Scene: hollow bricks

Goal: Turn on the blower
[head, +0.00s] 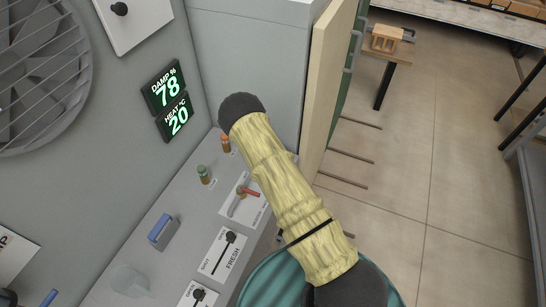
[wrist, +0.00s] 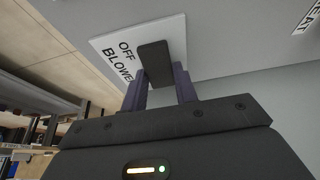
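A white plate (wrist: 108,52) lettered OFF and BLOWER shows in the wrist view on a grey surface. A dark blocky switch handle (wrist: 155,62) stands out from it. My gripper (wrist: 160,82) has one purple-grey finger at each side of the handle. The handle fills most of the gap, but I cannot tell whether the fingers press on it. In the head view my yellow sleeved arm crosses the middle, and the gripper and the blower switch are hidden. A large fan grille (head: 40,75) is at the upper left.
A display (head: 167,98) reads DAMP 78 and HEAT 20. The grey console (head: 150,220) carries a red lever (head: 250,191), green (head: 203,174) and orange (head: 225,143) lamps, and black sliders (head: 229,240). A cream door (head: 325,80) stands right of my arm. Open floor (head: 410,190) lies beyond.

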